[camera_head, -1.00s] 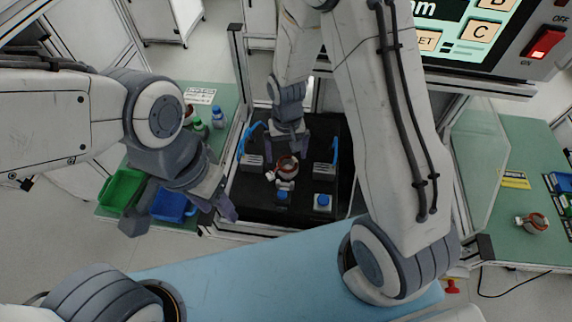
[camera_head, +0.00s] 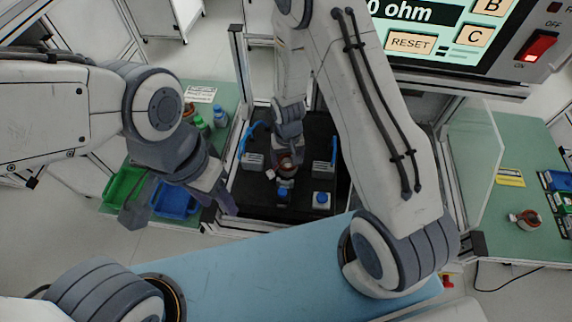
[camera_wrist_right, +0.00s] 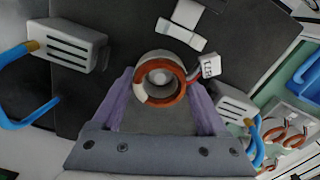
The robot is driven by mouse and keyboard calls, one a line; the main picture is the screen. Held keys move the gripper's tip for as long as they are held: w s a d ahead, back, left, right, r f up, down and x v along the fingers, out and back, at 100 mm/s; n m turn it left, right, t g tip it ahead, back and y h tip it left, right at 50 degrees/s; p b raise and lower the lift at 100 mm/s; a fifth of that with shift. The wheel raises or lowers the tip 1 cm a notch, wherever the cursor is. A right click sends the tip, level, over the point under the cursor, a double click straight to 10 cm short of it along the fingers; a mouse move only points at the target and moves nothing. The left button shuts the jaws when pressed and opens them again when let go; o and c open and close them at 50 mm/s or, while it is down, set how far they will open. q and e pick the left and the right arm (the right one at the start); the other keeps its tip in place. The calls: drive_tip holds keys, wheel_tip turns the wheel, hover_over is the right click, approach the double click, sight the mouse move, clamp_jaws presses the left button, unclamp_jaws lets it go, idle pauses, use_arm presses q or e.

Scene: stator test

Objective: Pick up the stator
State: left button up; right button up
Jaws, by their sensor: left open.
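The stator (camera_head: 286,163), a ring with reddish-brown copper windings and a white tag, stands on the black work surface in the head view. In the right wrist view the stator (camera_wrist_right: 160,82) lies between the two purple fingertips, its tag to the upper right. My right gripper (camera_wrist_right: 160,90) is open, with one finger on each side of the ring; contact is not clear. In the head view my right gripper (camera_head: 287,150) partly hides the stator. My left gripper (camera_head: 180,212) is open and empty, left of the black surface above the bins.
Terminal blocks with blue cables (camera_head: 252,161) flank the stator. Blue-buttoned boxes (camera_head: 322,200) stand in front of it. Metal frame posts and a clear panel (camera_head: 478,165) border the bay. Another stator (camera_head: 526,220) is on the right table. Green (camera_head: 120,186) and blue bins are left.

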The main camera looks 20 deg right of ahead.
drive_tip(key=c, duration=0.5)
drive_tip(key=shift+r, duration=0.15)
